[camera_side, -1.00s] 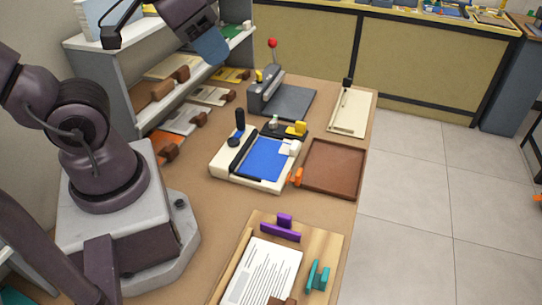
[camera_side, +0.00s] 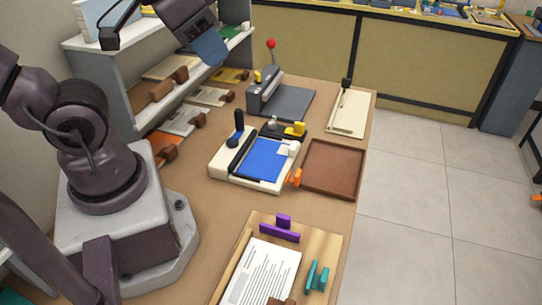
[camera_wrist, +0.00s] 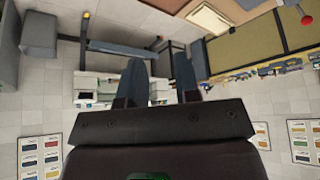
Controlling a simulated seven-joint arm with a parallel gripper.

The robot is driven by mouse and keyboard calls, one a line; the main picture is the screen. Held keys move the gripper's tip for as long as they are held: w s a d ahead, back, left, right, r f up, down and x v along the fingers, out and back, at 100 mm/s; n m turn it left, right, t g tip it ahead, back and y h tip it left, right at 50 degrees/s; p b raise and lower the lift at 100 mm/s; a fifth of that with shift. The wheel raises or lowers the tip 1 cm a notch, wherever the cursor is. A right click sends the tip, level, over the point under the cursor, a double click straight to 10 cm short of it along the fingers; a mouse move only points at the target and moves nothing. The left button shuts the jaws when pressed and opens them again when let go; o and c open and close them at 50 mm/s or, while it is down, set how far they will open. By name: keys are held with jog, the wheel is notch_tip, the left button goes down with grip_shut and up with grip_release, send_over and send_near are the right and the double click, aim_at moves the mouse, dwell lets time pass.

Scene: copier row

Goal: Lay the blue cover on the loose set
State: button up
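A flat blue sheet (camera_side: 263,160), which looks like the blue cover, lies on the white-framed machine (camera_side: 220,167) in the middle of the table. Printed white pages (camera_side: 262,270), apparently the loose set, lie on a wooden board (camera_side: 325,242) at the front. A purple block stands at their far edge, a teal one to their right and a brown one at the near edge. My gripper (camera_side: 211,47) is raised by the shelf, well away from both. In the wrist view, my gripper's (camera_wrist: 159,72) two blue-grey fingers stand apart with nothing between them.
An empty brown tray (camera_side: 333,168) is right of the machine. A grey press with a red-knobbed lever (camera_side: 270,92) and a cream trimmer (camera_side: 350,112) stand behind. The grey shelf (camera_side: 118,90) holds several coloured sheets with brown blocks. Bare table lies between machine and board.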

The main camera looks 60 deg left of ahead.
dwell(0.3)
jog(key=o, duration=0.6)
jog(key=shift+w+a+f, duration=0.1)
jog(key=shift+f, duration=0.1)
jog(key=shift+c, duration=0.2)
jog(key=m+g, duration=0.6)
jog(key=m, duration=0.3)
send_near(294, 145)
jog(key=shift+f, duration=4.55)
